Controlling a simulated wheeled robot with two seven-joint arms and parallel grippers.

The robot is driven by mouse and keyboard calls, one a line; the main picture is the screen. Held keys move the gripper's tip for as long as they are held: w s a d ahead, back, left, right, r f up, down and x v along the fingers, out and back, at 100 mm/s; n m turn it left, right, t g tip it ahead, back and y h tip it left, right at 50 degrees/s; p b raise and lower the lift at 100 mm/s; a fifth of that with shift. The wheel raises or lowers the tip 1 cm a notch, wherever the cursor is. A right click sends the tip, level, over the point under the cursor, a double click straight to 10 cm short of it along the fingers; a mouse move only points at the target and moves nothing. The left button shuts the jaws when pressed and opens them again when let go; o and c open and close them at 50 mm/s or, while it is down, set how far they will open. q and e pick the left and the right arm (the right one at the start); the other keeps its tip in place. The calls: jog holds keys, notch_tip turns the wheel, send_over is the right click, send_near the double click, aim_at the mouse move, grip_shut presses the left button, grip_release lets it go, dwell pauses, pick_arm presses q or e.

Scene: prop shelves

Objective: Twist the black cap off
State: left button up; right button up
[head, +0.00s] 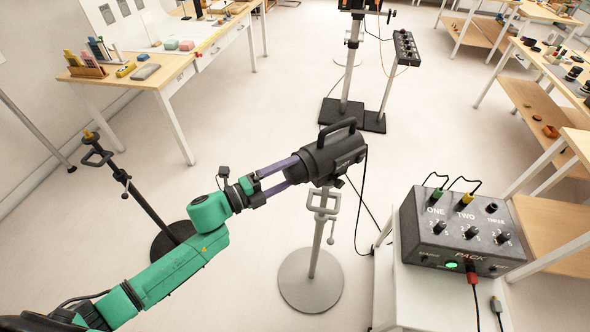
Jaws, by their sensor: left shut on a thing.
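A black lamp-like device (336,155) with a carrying handle sits on top of a stand with a round grey base (310,281). Its left end is a dark round part, which looks like the black cap (299,171). My left gripper (296,172) comes in from the left, its two purple fingers on either side of this end, shut on it. The cap appears in line with the device's body; I cannot tell whether there is a gap between them. My right gripper is not in view.
A black power pack (450,238) with knobs and cables stands on a white cart (425,301) at right. An empty stand (137,196) is at left. A cable hangs from the device. Tables (150,79) line both sides; open floor lies between.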

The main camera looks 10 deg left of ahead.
aim_at(286, 175)
pick_arm(q)
jog(key=shift+s+a+f+b, duration=0.1)
jog(key=shift+s+a+b, duration=0.15)
jog(key=shift+a+b, duration=0.1)
dwell(0.3)
jog(key=shift+a, duration=0.1)
dwell(0.4)
jog(key=shift+s+a, duration=0.25)
jog(key=shift+s, duration=0.05)
dwell(0.3)
jog(key=shift+v, duration=1.3)
jog(key=p+v, duration=0.1)
jog(key=v, duration=0.3)
